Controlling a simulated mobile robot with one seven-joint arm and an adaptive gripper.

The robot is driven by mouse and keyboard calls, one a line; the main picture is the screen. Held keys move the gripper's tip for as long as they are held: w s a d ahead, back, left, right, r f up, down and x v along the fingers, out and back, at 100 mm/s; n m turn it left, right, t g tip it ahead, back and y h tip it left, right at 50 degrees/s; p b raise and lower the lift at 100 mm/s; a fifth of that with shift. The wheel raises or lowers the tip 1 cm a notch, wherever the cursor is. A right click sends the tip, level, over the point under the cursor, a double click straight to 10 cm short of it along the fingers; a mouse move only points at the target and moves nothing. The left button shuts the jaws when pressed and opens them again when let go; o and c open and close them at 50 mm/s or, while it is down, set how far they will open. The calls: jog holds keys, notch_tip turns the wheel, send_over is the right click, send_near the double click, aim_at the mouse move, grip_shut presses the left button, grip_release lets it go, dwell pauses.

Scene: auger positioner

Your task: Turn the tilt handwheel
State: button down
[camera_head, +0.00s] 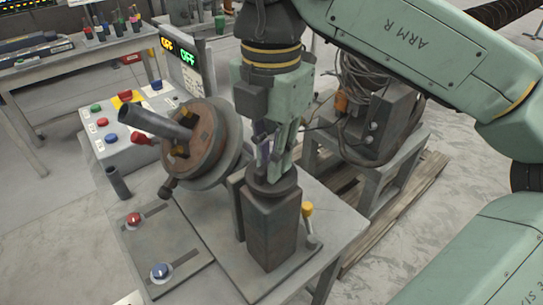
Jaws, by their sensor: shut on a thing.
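A square dark post (272,235) stands upright on the grey bench. A round dark disc (272,188), which looks like the tilt handwheel, lies flat on its top. My gripper (271,160) points down just above this disc, shut on a slim, dark upright part that looks like the wheel's handle. The fingers hide most of that part, so its exact shape cannot be told. Left of the post is the tilted round positioner plate (205,140), with a grey pipe (152,120) sticking out of it.
A lever with a yellow knob (308,209) stands close to the post's right. A plate with red (134,218) and blue (160,270) knobs lies front left. A control box (125,135) with buttons and a display reading OFF stand behind. A machine with coiled cables (385,115) is at right.

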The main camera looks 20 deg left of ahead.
jog(key=n+b, duration=0.1)
jog(key=n, duration=0.3)
jog(key=shift+n, duration=0.4)
jog(key=n, duration=0.3)
jog(key=shift+n, duration=0.3)
jog(key=n, duration=0.4)
jog(key=shift+n, duration=0.3)
jog(key=n, duration=0.3)
jog(key=shift+n, duration=0.3)
jog(key=n, duration=0.4)
jog(key=shift+r+p, duration=0.1)
jog(key=shift+p, duration=0.25)
jog(key=n+p, duration=0.1)
jog(key=n, duration=0.7)
jog(key=shift+n, duration=0.3)
jog(key=n, duration=0.4)
